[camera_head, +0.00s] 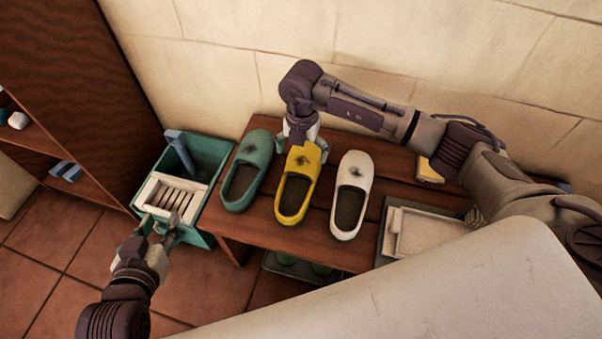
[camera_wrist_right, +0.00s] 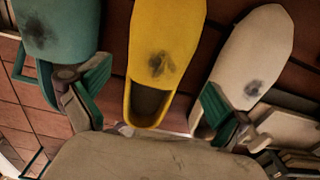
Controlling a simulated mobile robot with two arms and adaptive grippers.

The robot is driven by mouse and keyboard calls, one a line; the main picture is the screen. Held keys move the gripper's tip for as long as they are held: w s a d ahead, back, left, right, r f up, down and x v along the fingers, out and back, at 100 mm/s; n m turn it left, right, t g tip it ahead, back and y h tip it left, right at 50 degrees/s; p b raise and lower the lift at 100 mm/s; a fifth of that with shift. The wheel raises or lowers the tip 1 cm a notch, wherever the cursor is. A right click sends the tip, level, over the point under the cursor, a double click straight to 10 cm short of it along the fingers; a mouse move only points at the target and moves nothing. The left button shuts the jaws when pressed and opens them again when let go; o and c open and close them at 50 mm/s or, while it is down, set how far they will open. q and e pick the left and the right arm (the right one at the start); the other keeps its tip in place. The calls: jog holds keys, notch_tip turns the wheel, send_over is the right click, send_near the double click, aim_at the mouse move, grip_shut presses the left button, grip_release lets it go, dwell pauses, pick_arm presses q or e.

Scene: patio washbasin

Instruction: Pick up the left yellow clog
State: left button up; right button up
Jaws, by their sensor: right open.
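One yellow clog (camera_head: 297,185) shows, with a dark smudge on its toe. It lies on the wooden bench between a teal clog (camera_head: 247,170) and a white clog (camera_head: 350,195). My right gripper (camera_head: 300,138) is open over the far toe end of the yellow clog. In the right wrist view, the yellow clog (camera_wrist_right: 160,55) lies between the two spread fingers (camera_wrist_right: 152,95); I cannot tell whether they touch it. My left gripper (camera_head: 158,226) is open and empty, near the front of the teal bin.
The teal bin (camera_head: 208,155) with a white slatted insert (camera_head: 172,198) stands left of the bench (camera_head: 290,243). A pale tray (camera_head: 428,235) lies at the bench's right. A brown shelf (camera_head: 75,90) stands at the left, and a tiled wall (camera_head: 240,40) is behind.

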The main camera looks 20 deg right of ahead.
aim_at(301, 162)
notch_tip(301, 162, down, 6)
jog(key=shift+a+r+b, duration=0.1)
jog(key=shift+r+b, duration=0.05)
jog(key=shift+b, duration=0.85)
pick_arm(q)
notch_tip(301, 162, up, 9)
jog(key=w+d+t+h, duration=0.2)
jog(key=t, duration=0.3)
jog(key=shift+w+f+t, duration=0.15)
jog(key=shift+w+t, duration=0.15)
jog(key=shift+w, duration=0.1)
pick_arm(e)
jog(key=shift+c, duration=0.2)
jog(key=c, duration=1)
